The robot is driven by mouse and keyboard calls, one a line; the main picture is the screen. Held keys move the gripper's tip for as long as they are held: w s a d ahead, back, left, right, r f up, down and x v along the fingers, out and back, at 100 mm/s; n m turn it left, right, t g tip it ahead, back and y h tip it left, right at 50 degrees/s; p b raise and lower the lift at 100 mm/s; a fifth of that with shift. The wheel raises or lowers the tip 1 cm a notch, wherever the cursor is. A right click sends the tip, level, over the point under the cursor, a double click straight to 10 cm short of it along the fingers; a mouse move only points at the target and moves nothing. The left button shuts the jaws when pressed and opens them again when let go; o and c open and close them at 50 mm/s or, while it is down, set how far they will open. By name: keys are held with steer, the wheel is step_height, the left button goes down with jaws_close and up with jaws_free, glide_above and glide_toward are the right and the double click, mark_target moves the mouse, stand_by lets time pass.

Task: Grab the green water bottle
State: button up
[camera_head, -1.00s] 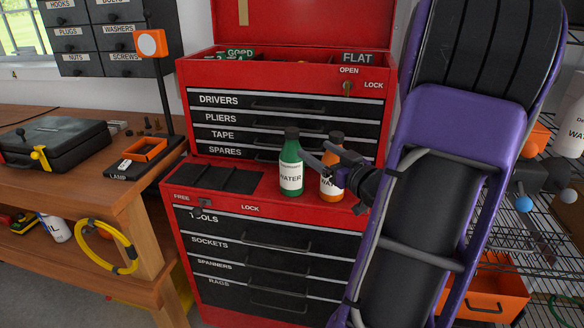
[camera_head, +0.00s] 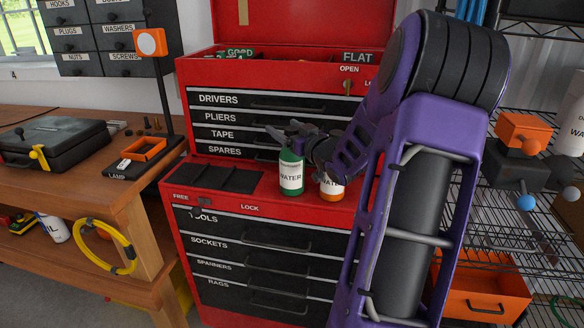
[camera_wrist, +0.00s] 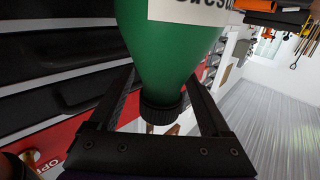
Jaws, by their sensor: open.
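The green water bottle (camera_head: 291,172) stands upright on the red ledge of the tool chest (camera_head: 310,207). Its white label faces the head camera; my gripper hides its cap there. My gripper (camera_head: 284,130) is open at the top of the bottle, reaching in from the right. In the wrist view the green bottle (camera_wrist: 165,45) appears upside down, its dark cap (camera_wrist: 162,110) toward my palm. The fingers (camera_wrist: 160,82) lie on either side of its neck and shoulder. I cannot tell whether either finger touches it.
An orange water bottle (camera_head: 330,187) stands close to the right of the green one, partly under my gripper. The chest's drawer fronts (camera_head: 240,125) rise behind. A dark tray (camera_head: 228,178) lies to the left. A wire shelf (camera_head: 520,235) stands at the right.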

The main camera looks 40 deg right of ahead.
jaws_close()
stand_by(0.4)
steer(key=shift+r, duration=0.1)
stand_by(0.9)
